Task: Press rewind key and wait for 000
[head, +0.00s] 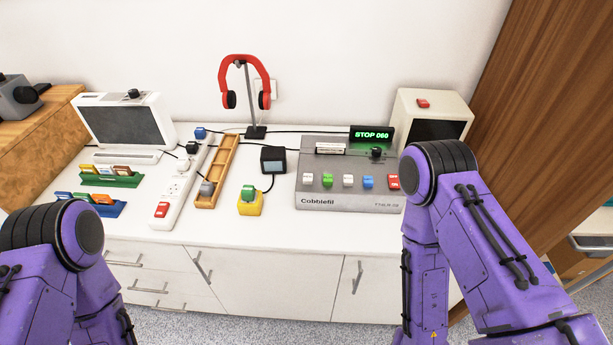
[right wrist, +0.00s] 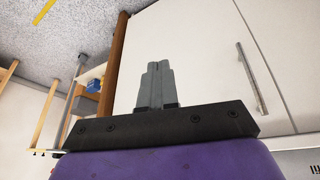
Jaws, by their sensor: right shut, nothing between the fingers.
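A grey tape deck labelled Cobblefil (head: 318,201) sits on the white counter in the head view. Its front row holds a white key (head: 308,179), a green key (head: 327,180), another white key (head: 348,181), a blue key (head: 368,182) and a red key (head: 393,181). Any rewind marking is too small to read. Its green-lit display (head: 372,134) reads STOP and what looks like 060. My right gripper (right wrist: 157,66) is shut and empty in the right wrist view, in front of white cabinet doors and away from the keys. My left gripper is not in view.
My right forearm stands close to the deck's right end. A black knob (head: 376,152) rises behind the keys. Left of the deck are a small black-framed screen (head: 273,160), a yellow block (head: 250,208), a wooden tray (head: 229,158) and a power strip (head: 182,188). Red headphones (head: 244,62) hang behind.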

